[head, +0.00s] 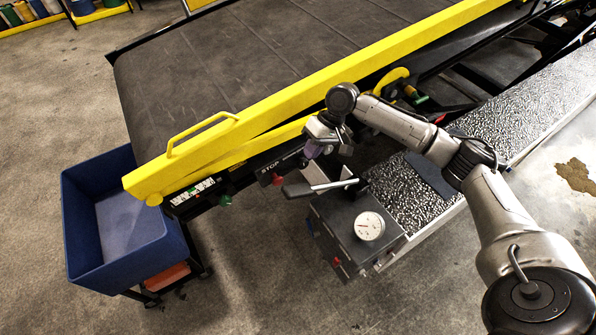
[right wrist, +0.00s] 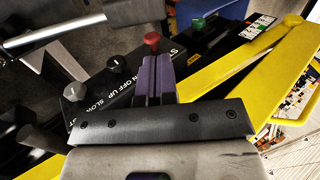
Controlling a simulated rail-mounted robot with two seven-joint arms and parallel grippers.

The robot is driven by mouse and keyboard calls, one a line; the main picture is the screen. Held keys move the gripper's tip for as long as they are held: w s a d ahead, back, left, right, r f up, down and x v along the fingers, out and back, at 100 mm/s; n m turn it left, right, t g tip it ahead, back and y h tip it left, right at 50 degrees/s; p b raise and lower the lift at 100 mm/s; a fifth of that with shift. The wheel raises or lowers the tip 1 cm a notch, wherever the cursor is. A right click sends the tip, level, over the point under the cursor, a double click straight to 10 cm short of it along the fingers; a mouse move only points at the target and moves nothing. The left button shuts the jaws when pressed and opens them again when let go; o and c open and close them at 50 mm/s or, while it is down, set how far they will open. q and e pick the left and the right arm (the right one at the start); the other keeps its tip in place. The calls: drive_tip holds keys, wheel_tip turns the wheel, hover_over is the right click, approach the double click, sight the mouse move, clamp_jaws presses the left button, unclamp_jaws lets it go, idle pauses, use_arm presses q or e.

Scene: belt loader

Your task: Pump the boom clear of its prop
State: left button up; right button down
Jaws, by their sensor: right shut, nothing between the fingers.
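The boom (head: 330,78) is a long yellow rail along a dark belt, rising to the right in the head view. A second yellow bar (head: 262,143) runs under it; I cannot tell which part is the prop. The dark pump box (head: 335,236) carries a pump handle (head: 320,187), a silver rod with a flat grey end. My right gripper (head: 312,151) is just above the handle and beside the control panel, apart from the handle. Its purple fingers (right wrist: 153,78) are shut and empty in the right wrist view, pointing toward a red knob (right wrist: 152,38). My left gripper is out of view.
A round white gauge (head: 369,226) sits on the pump box. A blue bin (head: 125,220) stands at the left. A textured metal step (head: 520,115) lies at the right. The floor in front is open.

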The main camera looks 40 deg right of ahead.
sight(288, 190)
drive_tip(key=p+x, duration=0.3)
drive_tip(key=x, duration=1)
drive_tip(key=shift+a+f, duration=0.1)
drive_tip(key=shift+f, duration=0.05)
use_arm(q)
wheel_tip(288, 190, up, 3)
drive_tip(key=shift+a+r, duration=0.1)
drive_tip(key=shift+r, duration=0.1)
use_arm(e)
drive_tip(key=shift+f, duration=0.1)
